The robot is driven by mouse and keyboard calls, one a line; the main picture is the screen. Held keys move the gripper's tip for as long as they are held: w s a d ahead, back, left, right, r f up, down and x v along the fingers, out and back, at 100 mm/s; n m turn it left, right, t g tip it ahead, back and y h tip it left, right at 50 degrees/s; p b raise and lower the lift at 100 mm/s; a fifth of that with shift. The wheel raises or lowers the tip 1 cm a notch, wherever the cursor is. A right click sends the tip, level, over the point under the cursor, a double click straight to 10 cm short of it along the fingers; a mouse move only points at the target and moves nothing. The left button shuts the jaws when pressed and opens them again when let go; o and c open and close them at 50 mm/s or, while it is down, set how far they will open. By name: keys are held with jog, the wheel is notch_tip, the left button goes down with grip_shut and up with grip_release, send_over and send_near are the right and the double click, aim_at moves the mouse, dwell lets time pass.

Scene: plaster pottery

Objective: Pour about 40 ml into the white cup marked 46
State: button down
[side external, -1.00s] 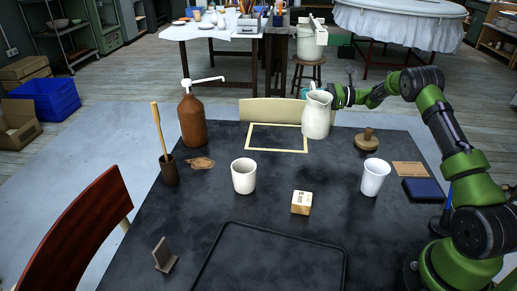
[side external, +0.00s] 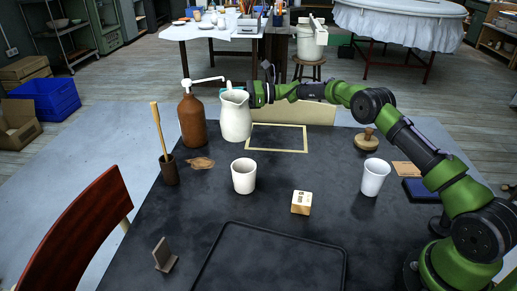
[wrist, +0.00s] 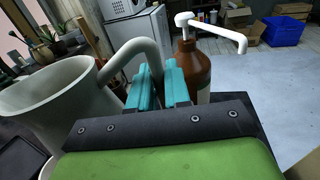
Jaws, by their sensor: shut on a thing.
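A white pitcher (side external: 235,117) is held upright by my gripper (side external: 231,86) at the far left of the table, beside the brown pump bottle. In the wrist view the pitcher (wrist: 60,105) fills the left side, and my teal fingers (wrist: 160,85) are shut on its handle. The pitcher's contents are hidden. Two white cups stand upright on the table: one (side external: 243,176) near the middle, nearer the pitcher, and one (side external: 374,178) at the right. No number is readable on either cup, so I cannot tell which is marked 46.
A brown pump bottle (side external: 192,121) stands just left of the pitcher; it also shows in the wrist view (wrist: 192,68). A small marked block (side external: 301,202) lies between the cups. A dark tray (side external: 270,262), a stick holder (side external: 169,170) and a wooden knob (side external: 367,140) are also on the table.

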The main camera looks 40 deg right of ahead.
notch_tip(320, 180, down, 9)
jog(key=shift+w+a, duration=0.15)
jog(key=shift+a, duration=0.25)
dwell(0.4)
